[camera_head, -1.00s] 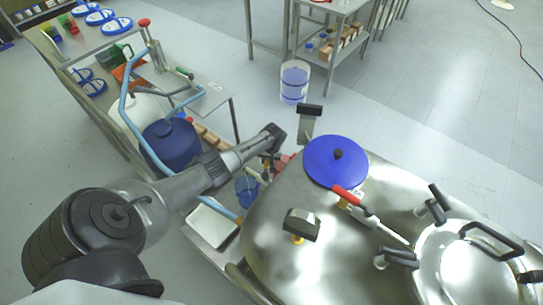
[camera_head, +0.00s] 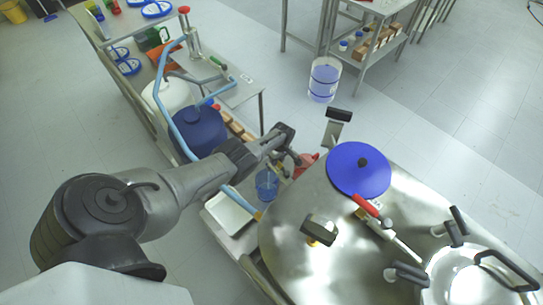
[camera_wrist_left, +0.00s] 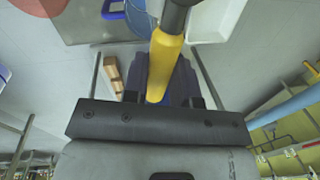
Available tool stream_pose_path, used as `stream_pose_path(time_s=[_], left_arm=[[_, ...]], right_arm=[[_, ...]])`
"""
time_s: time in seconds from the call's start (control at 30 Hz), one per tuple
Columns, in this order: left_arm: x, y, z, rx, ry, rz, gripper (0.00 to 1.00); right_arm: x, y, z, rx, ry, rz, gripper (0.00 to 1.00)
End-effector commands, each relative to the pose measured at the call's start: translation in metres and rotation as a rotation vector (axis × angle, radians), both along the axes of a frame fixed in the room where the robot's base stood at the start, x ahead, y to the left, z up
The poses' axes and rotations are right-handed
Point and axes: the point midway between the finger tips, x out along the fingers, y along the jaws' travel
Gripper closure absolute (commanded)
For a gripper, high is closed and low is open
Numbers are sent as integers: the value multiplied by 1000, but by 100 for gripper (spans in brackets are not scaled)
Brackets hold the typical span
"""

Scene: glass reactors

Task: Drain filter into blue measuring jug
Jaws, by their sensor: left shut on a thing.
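A translucent blue measuring jug (camera_head: 267,184) stands beside the large steel vessel (camera_head: 290,255), below my left gripper (camera_head: 288,150) in the head view. Part of the jug's blue rim shows at the top of the left wrist view (camera_wrist_left: 138,18). My left gripper (camera_wrist_left: 168,92) is shut on a yellow handle (camera_wrist_left: 166,60), which joins a dark rod at the top of the wrist view. The handle's grip area is mostly hidden in the head view. I cannot tell whether liquid is in the jug. My right gripper is not in view.
A blue lid (camera_head: 358,169) and a red-handled valve (camera_head: 367,206) sit on the steel vessel. A white tray (camera_head: 229,212) lies left of the jug. A dark blue container (camera_head: 199,131) with blue hoses stands farther left. A bucket (camera_head: 324,80) stands on open floor.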

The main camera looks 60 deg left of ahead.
Motion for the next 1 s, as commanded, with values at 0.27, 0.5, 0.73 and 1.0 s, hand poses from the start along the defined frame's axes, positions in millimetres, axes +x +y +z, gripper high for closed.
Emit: stream_pose_path(time_s=[0.27, 0.5, 0.73, 1.0], left_arm=[[-7, -2, 1, 0, 2, 99, 100], [-9, -2, 0, 2, 1, 128, 100], [-9, -2, 0, 2, 1, 130, 100], [-9, -2, 0, 2, 1, 130, 62]], right_arm=[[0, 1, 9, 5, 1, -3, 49], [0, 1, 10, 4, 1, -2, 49], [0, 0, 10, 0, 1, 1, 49], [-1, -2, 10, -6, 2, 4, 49]])
